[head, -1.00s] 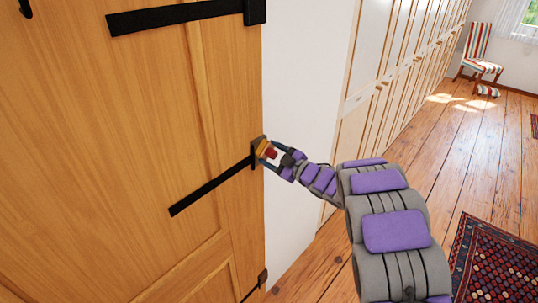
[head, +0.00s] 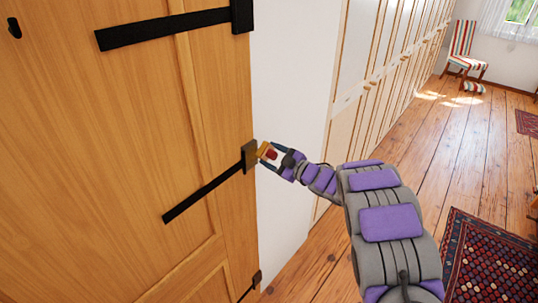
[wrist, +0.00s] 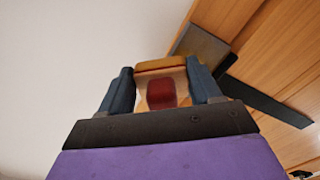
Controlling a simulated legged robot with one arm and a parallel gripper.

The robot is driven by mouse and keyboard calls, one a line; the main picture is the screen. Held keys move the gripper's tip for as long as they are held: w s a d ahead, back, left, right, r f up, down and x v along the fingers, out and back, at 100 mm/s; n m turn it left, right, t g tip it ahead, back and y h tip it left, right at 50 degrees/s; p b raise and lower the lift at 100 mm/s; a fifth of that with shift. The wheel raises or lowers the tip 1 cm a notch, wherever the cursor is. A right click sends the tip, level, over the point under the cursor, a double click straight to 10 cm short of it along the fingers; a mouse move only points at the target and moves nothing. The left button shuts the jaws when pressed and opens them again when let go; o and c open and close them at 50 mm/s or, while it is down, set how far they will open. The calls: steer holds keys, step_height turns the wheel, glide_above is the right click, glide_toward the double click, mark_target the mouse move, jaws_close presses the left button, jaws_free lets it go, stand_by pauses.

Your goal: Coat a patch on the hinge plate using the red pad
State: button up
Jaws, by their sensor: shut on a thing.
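The red pad (wrist: 161,93) sits between the two fingers of my gripper (wrist: 161,88) in the wrist view, with an orange-tan face (wrist: 160,65) at its front end. My gripper (head: 271,157) is shut on it. The hinge plate (head: 249,158) is a dark upright plate at the right edge of the wooden door, joined to a long black strap. The pad is just right of the plate in the head view; I cannot tell whether they touch. In the wrist view the plate (wrist: 203,46) looks grey, beyond and right of the pad. Any coating is too unclear to tell.
The wooden door (head: 120,130) fills the left, with another black hinge strap (head: 165,28) above. A white wall (head: 290,90) stands right behind my gripper. Tall cupboards, a striped chair (head: 465,48) and a patterned rug (head: 490,260) lie farther right, around open wooden floor.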

steer(key=shift+v, duration=2.35)
steer(key=v, duration=0.3)
steer(key=b, duration=0.5)
glide_toward(247, 167)
steer(key=shift+x, duration=2.05)
steer(key=shift+p+x, duration=0.3)
steer(key=shift+x, duration=0.65)
